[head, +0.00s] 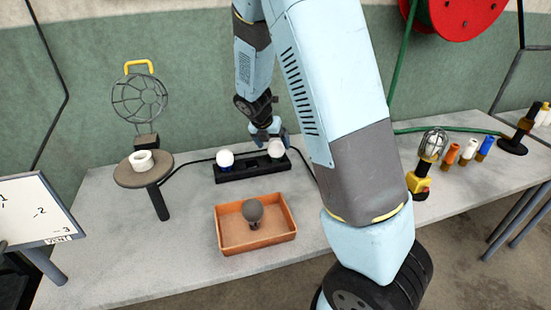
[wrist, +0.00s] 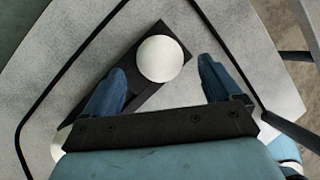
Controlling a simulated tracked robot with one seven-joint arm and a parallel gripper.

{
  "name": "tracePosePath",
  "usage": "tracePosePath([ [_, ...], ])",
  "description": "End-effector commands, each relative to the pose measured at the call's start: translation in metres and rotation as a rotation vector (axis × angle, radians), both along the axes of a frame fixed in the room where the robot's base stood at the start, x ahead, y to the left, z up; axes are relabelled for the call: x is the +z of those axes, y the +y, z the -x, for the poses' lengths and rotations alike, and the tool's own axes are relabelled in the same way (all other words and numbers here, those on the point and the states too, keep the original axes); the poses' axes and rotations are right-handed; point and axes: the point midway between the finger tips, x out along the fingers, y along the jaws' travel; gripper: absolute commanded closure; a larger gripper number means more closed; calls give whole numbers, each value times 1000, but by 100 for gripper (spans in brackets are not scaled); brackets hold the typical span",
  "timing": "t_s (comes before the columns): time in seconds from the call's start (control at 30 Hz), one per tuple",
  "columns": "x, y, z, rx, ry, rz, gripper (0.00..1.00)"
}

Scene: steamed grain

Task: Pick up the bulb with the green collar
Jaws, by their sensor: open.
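A black holder (head: 240,174) on the grey table carries two white round bulbs. The right bulb (head: 276,148) has a faint greenish tint near its base, but its collar is mostly hidden. The left bulb (head: 225,159) shows a bit of blue below its globe. My gripper (head: 268,134) is open just above and behind the right bulb. In the wrist view a white globe (wrist: 163,58) sits between the tips of my open gripper (wrist: 161,66), with gaps on both sides; its collar is hidden. The other globe (wrist: 57,145) is partly covered at lower left.
An orange tray (head: 228,245) with a dark grey bulb (head: 253,211) stands in front of the holder. A yellow-handled lamp (head: 420,184) and several coloured cylinders stand right.

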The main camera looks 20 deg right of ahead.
Motion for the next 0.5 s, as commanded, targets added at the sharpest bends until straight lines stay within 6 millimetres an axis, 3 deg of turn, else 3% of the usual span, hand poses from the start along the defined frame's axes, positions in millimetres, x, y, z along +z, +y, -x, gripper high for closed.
tracePosePath([
  [0.5, -43, -19, -16, -4, 1, 0, 9],
])
